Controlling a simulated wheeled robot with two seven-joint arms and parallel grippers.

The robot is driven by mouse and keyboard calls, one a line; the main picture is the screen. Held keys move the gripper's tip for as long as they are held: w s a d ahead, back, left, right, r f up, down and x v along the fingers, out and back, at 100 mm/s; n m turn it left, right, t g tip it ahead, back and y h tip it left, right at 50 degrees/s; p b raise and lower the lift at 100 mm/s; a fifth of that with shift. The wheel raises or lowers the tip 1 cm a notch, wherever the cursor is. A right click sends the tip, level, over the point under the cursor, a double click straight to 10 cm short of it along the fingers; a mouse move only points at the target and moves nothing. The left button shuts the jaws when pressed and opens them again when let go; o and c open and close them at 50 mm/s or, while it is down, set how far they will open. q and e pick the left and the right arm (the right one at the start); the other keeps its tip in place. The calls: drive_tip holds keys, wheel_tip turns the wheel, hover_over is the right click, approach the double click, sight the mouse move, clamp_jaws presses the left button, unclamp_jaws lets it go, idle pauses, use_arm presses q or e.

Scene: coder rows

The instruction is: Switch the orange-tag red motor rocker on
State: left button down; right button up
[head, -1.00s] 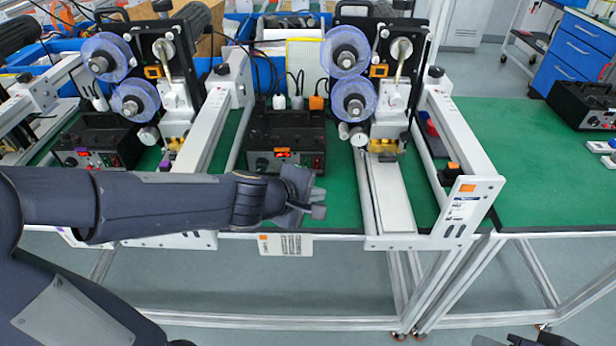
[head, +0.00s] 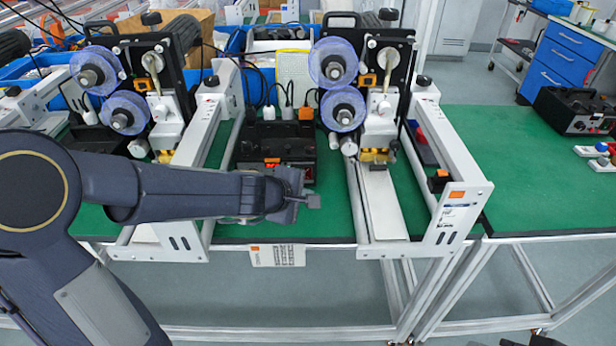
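The black control box (head: 262,147) with an orange tag (head: 271,161) stands on the green bench, left of the middle machine. A small red rocker (head: 308,172) shows at the right end of its front panel; its position is too small to read. My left arm reaches in from the left, across the bench front. My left gripper (head: 308,201) is in front of and just below the box's front panel, apart from the rocker as far as I can see. Its fingers are seen from the side, so their opening is unclear. A dark part of my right gripper (head: 518,341) shows at the bottom edge.
White machine frames flank the box; the right one (head: 440,150) carries blue spools (head: 342,108). A white label card (head: 277,255) with an orange mark hangs at the bench edge. Another black box (head: 577,110) stands on the right bench, where the green mat (head: 540,200) is largely clear.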

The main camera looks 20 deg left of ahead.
sight(315, 183)
use_arm(q)
drive_tip(key=shift+w+a+f, duration=0.1)
drive_tip(key=shift+w+a, duration=0.1)
drive_tip(key=shift+w, duration=0.4)
drive_tip(key=shift+w+a+f, duration=0.1)
drive_tip(key=shift+w+a, duration=0.05)
drive_tip(key=shift+w, duration=0.5)
drive_tip(key=shift+w+a+f, duration=0.1)
drive_tip(key=shift+w+a, duration=0.1)
drive_tip(key=shift+w, duration=0.4)
drive_tip(key=shift+p, duration=0.3)
idle(0.4)
drive_tip(key=shift+w+a, duration=0.1)
drive_tip(key=shift+w, duration=0.3)
drive_tip(key=shift+w+a, duration=0.1)
drive_tip(key=shift+w, duration=0.2)
idle(0.4)
idle(0.4)
drive_tip(key=shift+s+d, duration=0.25)
drive_tip(key=shift+s, duration=0.5)
drive_tip(key=shift+s, duration=0.1)
